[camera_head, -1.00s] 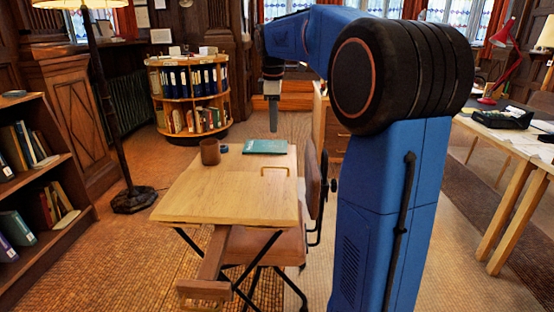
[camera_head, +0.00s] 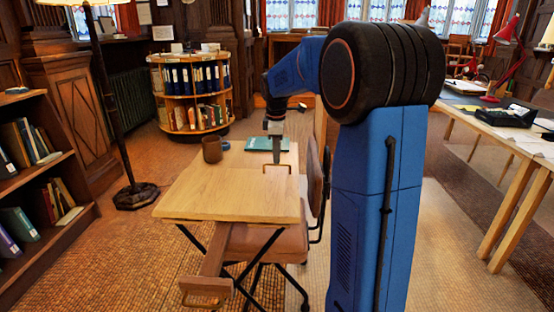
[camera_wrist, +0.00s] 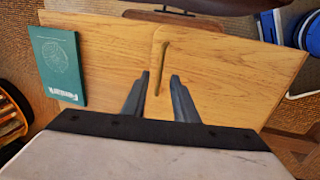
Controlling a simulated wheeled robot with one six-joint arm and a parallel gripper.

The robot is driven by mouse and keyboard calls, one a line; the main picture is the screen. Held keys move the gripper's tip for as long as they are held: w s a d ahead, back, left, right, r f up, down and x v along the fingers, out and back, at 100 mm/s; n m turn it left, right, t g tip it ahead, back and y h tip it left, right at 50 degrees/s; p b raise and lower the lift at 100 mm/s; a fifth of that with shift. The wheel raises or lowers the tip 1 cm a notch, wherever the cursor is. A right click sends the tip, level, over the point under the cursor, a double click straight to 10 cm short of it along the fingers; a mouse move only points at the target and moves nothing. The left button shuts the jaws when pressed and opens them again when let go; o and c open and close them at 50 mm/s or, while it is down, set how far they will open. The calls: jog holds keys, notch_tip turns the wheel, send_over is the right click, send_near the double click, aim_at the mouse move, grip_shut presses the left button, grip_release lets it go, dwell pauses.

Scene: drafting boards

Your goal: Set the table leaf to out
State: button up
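The drafting table's light wooden top (camera_head: 230,195) fills the middle of the head view; it also shows in the wrist view (camera_wrist: 230,75). A wooden loop handle (camera_head: 266,168) stands on the top near its far right part. In the wrist view the handle (camera_wrist: 161,58) is a slim upright bar. My gripper (camera_head: 276,162) points down at the handle. In the wrist view my gripper (camera_wrist: 160,77) is open, with one finger to each side of the handle's line. Whether the fingers touch it cannot be told. The leaf's seam is hard to make out.
A brown chair (camera_head: 314,185) is close on the right. A floor lamp (camera_head: 118,130) and a bookshelf (camera_head: 45,180) are on the left.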

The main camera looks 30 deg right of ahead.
jog(key=shift+w+d+f, duration=0.1)
jog(key=shift+f, duration=0.6)
jog(key=shift+w+d+f, duration=0.1)
jog(key=shift+f, duration=0.6)
grip_shut()
dwell(0.5)
